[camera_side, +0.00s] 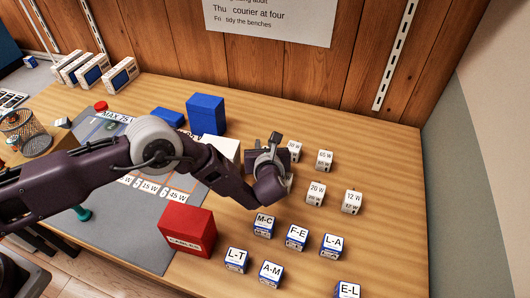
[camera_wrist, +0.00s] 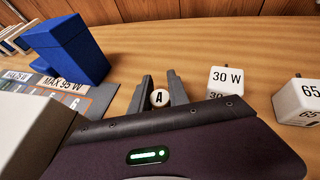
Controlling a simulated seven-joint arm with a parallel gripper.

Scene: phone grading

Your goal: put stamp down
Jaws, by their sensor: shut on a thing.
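My gripper (camera_wrist: 163,85) is shut on a stamp (camera_wrist: 159,97), with its two dark fingers on either side of it. The stamp shows as a small round cream face marked "A" in the wrist view; the rest of it is hidden. In the side view my gripper (camera_side: 272,152) is over the middle right of the wooden table, just left of the white cube marked 30 W. The stamp cannot be made out clearly there. I cannot tell whether it touches the table.
The white 30 W cube (camera_wrist: 225,82) is close right of the fingers; the 65 W cube (camera_wrist: 298,103) is farther right. A blue box (camera_side: 206,114) stands at the back. A red box (camera_side: 187,231) and several lettered cubes (camera_side: 297,238) are in front. Bare table (camera_side: 385,150) lies at right.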

